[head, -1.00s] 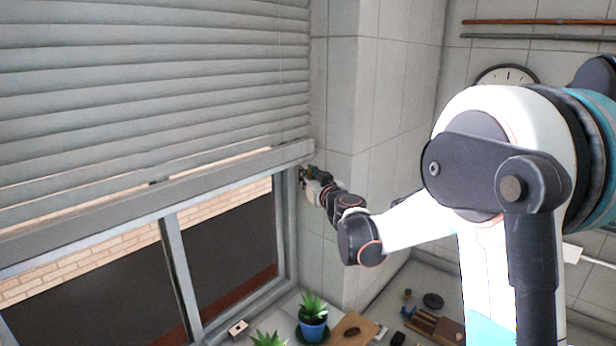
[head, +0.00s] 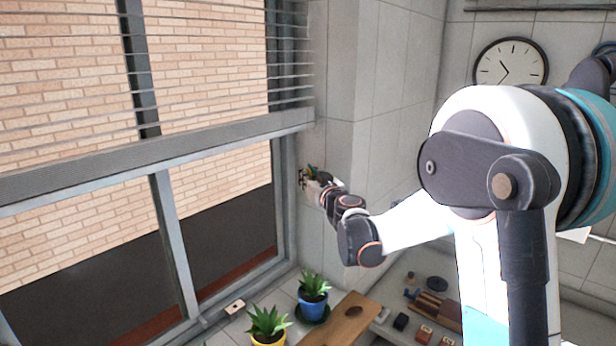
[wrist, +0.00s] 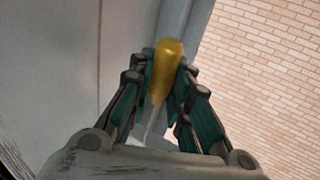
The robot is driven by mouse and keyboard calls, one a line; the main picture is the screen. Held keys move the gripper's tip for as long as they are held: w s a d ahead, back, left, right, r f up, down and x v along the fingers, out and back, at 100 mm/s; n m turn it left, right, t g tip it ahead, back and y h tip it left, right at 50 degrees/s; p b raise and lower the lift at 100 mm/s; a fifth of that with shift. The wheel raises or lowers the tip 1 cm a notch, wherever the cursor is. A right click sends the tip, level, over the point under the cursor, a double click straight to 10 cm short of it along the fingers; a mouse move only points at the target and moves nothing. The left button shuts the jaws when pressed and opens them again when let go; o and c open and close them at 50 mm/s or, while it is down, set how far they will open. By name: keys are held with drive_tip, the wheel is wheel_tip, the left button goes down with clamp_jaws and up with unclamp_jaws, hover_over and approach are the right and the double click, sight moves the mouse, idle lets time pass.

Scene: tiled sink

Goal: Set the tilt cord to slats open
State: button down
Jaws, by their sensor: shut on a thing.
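The window blind (head: 200,141) hangs over the upper part of the window. Its slats show edge-on as thin lines, and the brick wall outside shows between them. My gripper (head: 309,176) is at the right end of the blind, just below the bottom rail's level, beside the window frame. In the wrist view my gripper (wrist: 158,95) is shut on a yellow cord end (wrist: 167,58), held between its fingers. A thin pale strand shows below the yellow piece. The rest of the cord is hidden or too thin to make out.
A blue potted plant (head: 313,297) and a yellow potted plant (head: 268,326) stand on the tiled counter below. A wooden board (head: 349,318) and several small items lie to their right. A tiled wall corner (head: 345,130) stands right of the gripper. A clock (head: 511,64) hangs behind my arm.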

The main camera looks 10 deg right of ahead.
drive_tip(key=shift+f, duration=0.1)
drive_tip(key=c, duration=1.5)
unclamp_jaws()
drive_tip(key=shift+w, duration=0.1)
drive_tip(key=shift+o, duration=0.2)
drive_tip(key=s+d, duration=0.1)
drive_tip(key=s, duration=1.1)
drive_tip(key=shift+d, duration=0.4)
